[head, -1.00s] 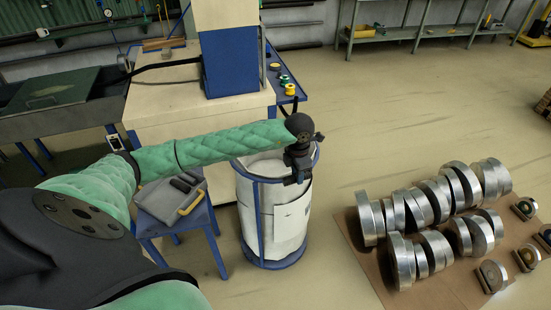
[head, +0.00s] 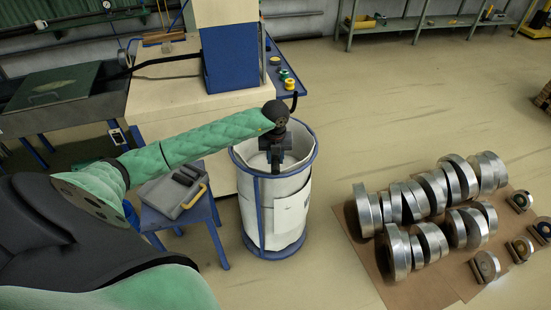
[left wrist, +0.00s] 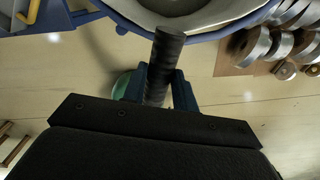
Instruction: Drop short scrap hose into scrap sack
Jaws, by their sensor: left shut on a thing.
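The scrap sack (head: 291,212) is a white round bag in a blue hoop frame, standing open-topped on the floor in the middle of the head view. My left gripper (head: 276,162) hangs over the sack's open mouth in the head view. In the left wrist view my left gripper (left wrist: 158,88) is shut on a short dark ribbed hose (left wrist: 168,45). The hose's far end overlaps the sack's rim (left wrist: 207,35) in that view; I cannot tell whether they touch. The hose is hard to make out in the head view. My right gripper is out of view.
A blue stool (head: 205,215) with a grey case (head: 165,196) stands just left of the sack. A pale machine with a blue panel (head: 230,60) stands behind it. Metal coils (head: 398,250) lie on a brown mat at right. Floor between sack and mat is clear.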

